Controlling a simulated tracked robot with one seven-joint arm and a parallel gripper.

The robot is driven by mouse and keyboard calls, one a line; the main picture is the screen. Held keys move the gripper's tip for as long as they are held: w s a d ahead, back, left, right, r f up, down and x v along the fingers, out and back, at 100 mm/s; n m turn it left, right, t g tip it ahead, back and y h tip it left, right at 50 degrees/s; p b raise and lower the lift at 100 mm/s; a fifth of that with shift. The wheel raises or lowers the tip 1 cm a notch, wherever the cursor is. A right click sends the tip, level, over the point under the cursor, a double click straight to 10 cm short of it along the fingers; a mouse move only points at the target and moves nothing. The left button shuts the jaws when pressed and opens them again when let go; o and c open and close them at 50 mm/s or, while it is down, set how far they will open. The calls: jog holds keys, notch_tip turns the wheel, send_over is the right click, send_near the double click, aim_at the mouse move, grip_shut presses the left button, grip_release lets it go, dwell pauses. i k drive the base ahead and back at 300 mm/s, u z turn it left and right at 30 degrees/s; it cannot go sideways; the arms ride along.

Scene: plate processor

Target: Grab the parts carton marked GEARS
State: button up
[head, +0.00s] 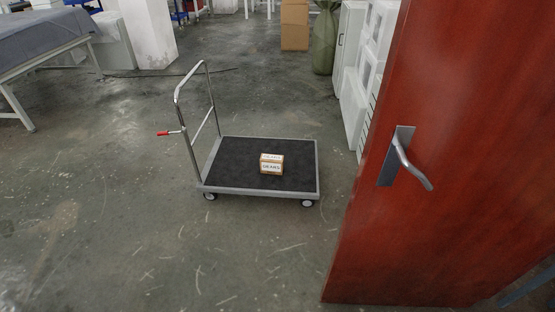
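The small brown parts carton (271,164) has white labels, and its front label reads GEARS. It sits upright on the dark deck of a platform cart (233,162), right of the deck's middle. The deck around the carton is bare. My gripper and arm do not show in the head view.
A red door (440,150) with a metal handle (404,160) stands close on the right. The cart's tall push handle (188,125) rises at its left end. White cabinets (352,75) line the right behind the door. A covered table (45,38) stands at the far left. Concrete floor (110,210) is clear left of and before the cart.

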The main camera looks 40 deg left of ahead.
aim_at(269, 164)
jog(key=z, duration=1.4)
jog(key=i, duration=0.1)
jog(key=u, duration=2.95)
jog(key=i, duration=0.6)
jog(key=u, duration=2.15)
jog(key=i, duration=0.6)
